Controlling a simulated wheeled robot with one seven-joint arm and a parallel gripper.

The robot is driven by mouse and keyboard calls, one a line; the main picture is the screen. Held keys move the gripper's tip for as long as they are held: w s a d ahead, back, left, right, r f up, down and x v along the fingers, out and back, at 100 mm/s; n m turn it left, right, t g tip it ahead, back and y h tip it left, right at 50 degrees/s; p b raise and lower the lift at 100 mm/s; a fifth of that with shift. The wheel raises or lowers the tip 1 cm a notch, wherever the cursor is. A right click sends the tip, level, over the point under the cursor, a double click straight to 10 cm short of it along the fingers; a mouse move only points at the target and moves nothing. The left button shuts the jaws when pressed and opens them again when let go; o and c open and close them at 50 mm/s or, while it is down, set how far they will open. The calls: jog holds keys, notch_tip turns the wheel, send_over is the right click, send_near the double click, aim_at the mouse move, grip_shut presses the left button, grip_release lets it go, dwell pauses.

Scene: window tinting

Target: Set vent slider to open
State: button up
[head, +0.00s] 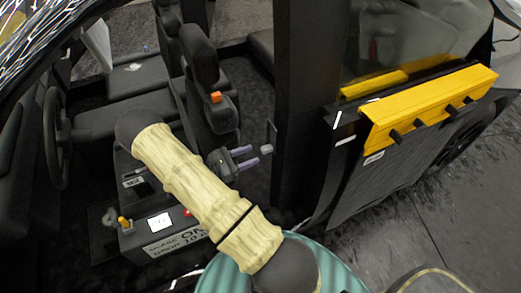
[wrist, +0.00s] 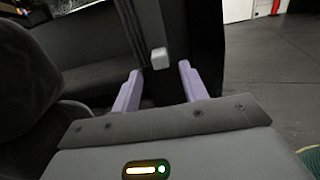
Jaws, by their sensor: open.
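A small light grey knob (head: 267,149) stands out from a dark upright plate (head: 271,132) by the car's door pillar; I take it to be the vent slider. No readable marking shows which end of its travel is open. My gripper (head: 252,156) has two purple fingers, spread apart and empty, pointing at the knob from the left in the head view. In the wrist view the knob (wrist: 159,58) shows between the fingertips of my gripper (wrist: 160,68), seemingly just beyond them. I see no contact between the fingers and the knob.
A black seat (head: 200,60) with an orange button (head: 215,97) is close behind my gripper. A centre console (head: 150,190) with a small yellow-topped lever (head: 124,222) lies below my arm. A yellow rack with black pegs (head: 430,105) hangs on the door at right.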

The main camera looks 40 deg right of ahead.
aim_at(262, 150)
jog(key=x, duration=0.5)
jog(key=shift+a, duration=0.1)
jog(key=shift+c, duration=0.4)
grip_shut()
jog(key=shift+r+p, duration=0.1)
jog(key=shift+p, duration=0.25)
